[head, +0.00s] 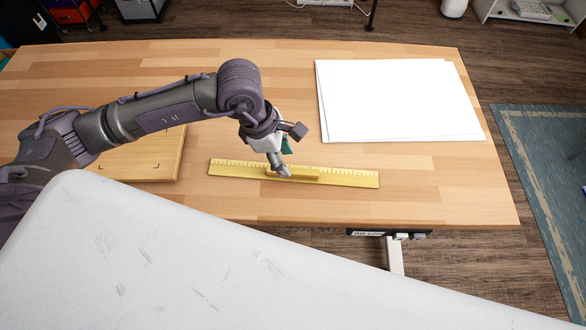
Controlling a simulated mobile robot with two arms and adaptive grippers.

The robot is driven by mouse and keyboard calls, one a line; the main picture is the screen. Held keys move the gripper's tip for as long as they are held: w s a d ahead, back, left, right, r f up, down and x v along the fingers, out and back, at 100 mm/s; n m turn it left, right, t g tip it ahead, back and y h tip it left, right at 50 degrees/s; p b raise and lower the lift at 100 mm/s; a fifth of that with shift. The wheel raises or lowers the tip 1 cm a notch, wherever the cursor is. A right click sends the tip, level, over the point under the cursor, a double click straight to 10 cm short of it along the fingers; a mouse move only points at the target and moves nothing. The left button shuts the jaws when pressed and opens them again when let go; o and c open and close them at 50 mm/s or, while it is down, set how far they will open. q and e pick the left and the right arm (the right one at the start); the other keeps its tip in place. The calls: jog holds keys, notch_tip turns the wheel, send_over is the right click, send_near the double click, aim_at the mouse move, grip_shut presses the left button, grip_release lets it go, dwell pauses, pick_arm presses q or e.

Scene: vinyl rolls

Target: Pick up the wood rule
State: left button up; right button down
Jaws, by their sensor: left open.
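The wood rule (345,178) is a long yellow strip with dark tick marks along its far edge and a raised bar along its middle. It lies flat on the wooden table, running left to right near the front edge. My left gripper (281,168) is open, pointing down at the raised bar just left of the rule's middle. The fingers hide a small part of the rule. I cannot tell whether they touch it. My right gripper is not in view.
A stack of white sheets (400,100) lies at the table's back right. A flat wooden board (140,160) lies left of the rule, partly behind my arm. A large white surface (220,260) fills the foreground. The table (440,190) is clear right of the rule.

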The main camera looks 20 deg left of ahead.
aim_at(292, 170)
pick_arm(q)
jog(key=shift+d+f+p, duration=0.2)
jog(key=shift+f+p, duration=0.1)
jog(key=shift+p, duration=0.1)
jog(key=p+x, duration=0.1)
jog(key=x, duration=0.2)
jog(key=shift+d+f, duration=0.15)
jog(key=shift+f, duration=0.5)
grip_shut()
